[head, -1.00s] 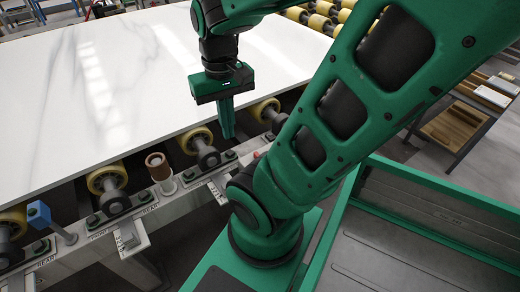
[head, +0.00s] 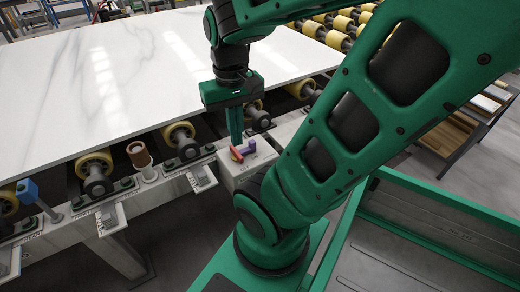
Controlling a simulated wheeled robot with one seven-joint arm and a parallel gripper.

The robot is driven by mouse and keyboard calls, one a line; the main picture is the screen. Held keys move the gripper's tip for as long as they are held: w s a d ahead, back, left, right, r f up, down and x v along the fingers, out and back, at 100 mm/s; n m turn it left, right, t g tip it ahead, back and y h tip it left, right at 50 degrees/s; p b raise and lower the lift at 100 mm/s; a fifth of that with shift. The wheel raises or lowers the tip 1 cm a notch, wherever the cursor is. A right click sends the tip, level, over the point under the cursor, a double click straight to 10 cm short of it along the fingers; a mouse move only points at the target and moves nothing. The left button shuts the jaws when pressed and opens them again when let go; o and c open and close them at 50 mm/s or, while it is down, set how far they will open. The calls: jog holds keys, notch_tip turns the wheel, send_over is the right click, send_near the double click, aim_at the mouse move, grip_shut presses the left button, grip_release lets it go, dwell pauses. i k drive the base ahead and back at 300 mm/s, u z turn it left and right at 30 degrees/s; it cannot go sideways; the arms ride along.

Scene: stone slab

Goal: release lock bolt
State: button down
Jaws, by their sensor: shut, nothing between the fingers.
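My gripper (head: 236,142) points down with its green fingers together and nothing visible between them. Its tips are at a small red and orange lever piece (head: 243,152) on a pale grey box (head: 246,170) at the rail; I cannot tell whether they touch. A blue block on a pin (head: 27,190) and a brown cylinder on a post (head: 138,153) stand along the rail to the left. I cannot tell for sure which of these is the lock bolt.
A white veined stone slab (head: 120,75) lies on yellow rollers (head: 94,163) just behind the gripper. Grey brackets (head: 110,218) stick out from the rail (head: 70,240). A wooden stack on a rack (head: 450,130) stands at the right.

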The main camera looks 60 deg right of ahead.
aim_at(251, 148)
jog(key=k, duration=1.2)
jog(key=z, duration=0.3)
jog(key=i, duration=1)
